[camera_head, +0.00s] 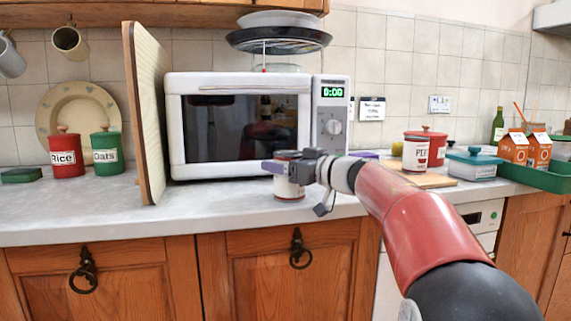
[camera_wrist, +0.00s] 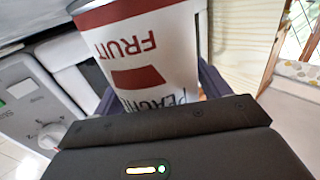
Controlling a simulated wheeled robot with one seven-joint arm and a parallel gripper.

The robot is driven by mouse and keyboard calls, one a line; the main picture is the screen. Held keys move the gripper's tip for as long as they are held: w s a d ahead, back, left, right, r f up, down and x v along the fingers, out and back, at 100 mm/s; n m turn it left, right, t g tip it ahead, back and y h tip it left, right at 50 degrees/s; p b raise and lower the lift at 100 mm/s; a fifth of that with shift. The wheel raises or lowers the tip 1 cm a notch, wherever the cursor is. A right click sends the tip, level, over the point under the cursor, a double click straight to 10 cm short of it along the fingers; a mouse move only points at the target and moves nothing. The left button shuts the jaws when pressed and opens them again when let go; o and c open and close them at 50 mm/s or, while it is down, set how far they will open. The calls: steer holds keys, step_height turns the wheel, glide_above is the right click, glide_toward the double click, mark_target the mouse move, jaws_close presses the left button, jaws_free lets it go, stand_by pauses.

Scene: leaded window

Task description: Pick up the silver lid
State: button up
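I cannot make out a thing that is clearly a silver lid in either view. A can with a white and red label (camera_head: 289,188) stands on the counter in front of the microwave. In the wrist view the can (camera_wrist: 150,55) fills the space between my purple fingers, its label reading FRUIT and its thin metal rim showing at the upper left. My gripper (camera_head: 284,168) is at the can's upper part, with a finger on either side. Whether the fingers press on the can or only surround it cannot be told. The can's far side is hidden.
The white microwave (camera_head: 240,125) stands close behind the can, with a dark round pan (camera_head: 278,40) above. An upright board (camera_head: 149,110) is at its left. Right are another can (camera_head: 416,153), a red canister (camera_head: 435,146) and a teal-lidded box (camera_head: 472,166). Front left counter is clear.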

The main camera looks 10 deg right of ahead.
steer(key=shift+o, duration=1)
steer(key=shift+r, duration=0.2)
steer(key=v, duration=1.2)
